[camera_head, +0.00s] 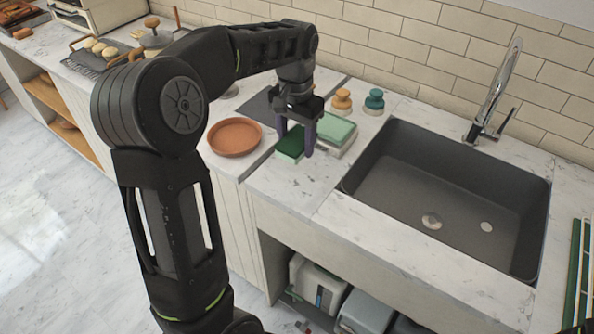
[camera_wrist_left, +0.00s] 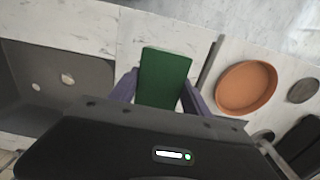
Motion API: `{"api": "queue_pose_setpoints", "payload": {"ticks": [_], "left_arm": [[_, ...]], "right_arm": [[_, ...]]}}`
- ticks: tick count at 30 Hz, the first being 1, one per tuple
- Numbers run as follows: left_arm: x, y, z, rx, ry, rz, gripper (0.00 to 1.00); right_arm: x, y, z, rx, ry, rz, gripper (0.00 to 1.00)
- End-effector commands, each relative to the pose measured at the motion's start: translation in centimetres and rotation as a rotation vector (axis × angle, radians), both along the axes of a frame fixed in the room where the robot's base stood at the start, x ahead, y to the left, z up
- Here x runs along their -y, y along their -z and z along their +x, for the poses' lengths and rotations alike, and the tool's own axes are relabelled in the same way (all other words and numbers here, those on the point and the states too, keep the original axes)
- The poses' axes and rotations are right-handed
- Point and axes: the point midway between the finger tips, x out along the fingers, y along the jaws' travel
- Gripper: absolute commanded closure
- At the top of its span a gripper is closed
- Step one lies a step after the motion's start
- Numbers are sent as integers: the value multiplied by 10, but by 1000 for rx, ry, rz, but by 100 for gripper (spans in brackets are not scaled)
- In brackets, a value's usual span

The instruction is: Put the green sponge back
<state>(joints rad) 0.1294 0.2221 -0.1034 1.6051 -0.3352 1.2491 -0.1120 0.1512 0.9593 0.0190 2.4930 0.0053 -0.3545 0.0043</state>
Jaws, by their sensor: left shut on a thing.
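The green sponge (camera_head: 290,143) is dark green with a paler layer below. It is at the counter's front part, left of the sink, and it also shows in the left wrist view (camera_wrist_left: 164,76). My left gripper (camera_head: 296,145) points down and is shut on the sponge, with one purple finger on each side (camera_wrist_left: 158,92). I cannot tell whether the sponge touches the counter. Just behind it is a pale green dish (camera_head: 337,134) with a light rim. My right gripper is not in view.
A terracotta plate (camera_head: 235,137) lies left of the sponge. Two small knobbed items, orange (camera_head: 342,101) and teal (camera_head: 375,101), stand behind the dish. The dark sink (camera_head: 440,185) with its tall faucet (camera_head: 494,95) is to the right. Bare counter lies before the sponge.

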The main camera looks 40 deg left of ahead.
Motion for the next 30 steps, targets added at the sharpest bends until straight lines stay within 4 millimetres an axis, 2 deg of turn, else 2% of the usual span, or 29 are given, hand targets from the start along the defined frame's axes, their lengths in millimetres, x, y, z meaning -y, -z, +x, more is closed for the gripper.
{"api": "queue_pose_setpoints", "payload": {"ticks": [6, 9, 20, 27, 30], "left_arm": [[0, 38, -1, -6, 0, 0, 88], [0, 50, -1, -3, -1, 0, 88], [0, 55, 0, -2, 0, 0, 88], [0, 84, -1, -3, 0, -1, 88], [0, 90, -1, -1, -1, -1, 88]], "right_arm": [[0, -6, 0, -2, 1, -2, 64], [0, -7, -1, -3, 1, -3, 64], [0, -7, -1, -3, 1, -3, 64], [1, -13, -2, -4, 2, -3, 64], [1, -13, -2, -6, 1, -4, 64]]}}
